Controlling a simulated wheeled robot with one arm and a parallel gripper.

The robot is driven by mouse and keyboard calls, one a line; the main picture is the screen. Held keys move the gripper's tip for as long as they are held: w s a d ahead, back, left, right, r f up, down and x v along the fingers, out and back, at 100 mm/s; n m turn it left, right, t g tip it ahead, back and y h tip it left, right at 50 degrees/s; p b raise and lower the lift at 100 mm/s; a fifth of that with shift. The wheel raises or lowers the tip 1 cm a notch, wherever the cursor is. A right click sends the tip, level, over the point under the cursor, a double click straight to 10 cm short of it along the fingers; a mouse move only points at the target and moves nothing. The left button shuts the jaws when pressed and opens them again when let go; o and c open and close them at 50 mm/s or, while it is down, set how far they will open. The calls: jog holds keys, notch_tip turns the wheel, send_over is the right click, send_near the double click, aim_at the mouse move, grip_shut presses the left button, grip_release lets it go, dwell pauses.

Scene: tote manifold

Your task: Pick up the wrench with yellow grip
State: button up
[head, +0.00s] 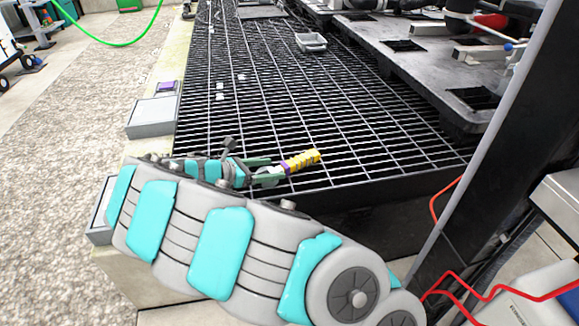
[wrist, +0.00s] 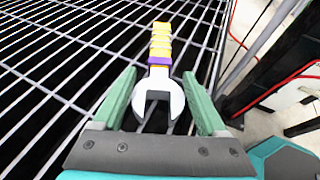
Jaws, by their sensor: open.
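The wrench with yellow grip (head: 300,160) lies on the dark metal grating near its front edge. In the wrist view, the wrench (wrist: 160,83) points its grey open-ended jaw toward my gripper, with a purple band and the yellow grip beyond. My gripper (wrist: 160,92) is open, its two green fingers on either side of the wrench's jaw with gaps on both sides. In the head view my gripper (head: 277,169) reaches in from the left at the wrench's grey end. Whether the fingers are at the wrench's height is hard to tell.
The grating (head: 290,90) is mostly clear beyond the wrench, with a small grey tray (head: 311,42) farther back. A grey machine bed (head: 420,60) borders it on the right. A dark post (head: 480,150) stands at the right. Grey boxes (head: 153,115) sit along the left edge.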

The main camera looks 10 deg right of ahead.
aim_at(280, 168)
jog(key=x, duration=0.5)
jog(key=shift+c, duration=0.2)
grip_shut()
dwell(0.4)
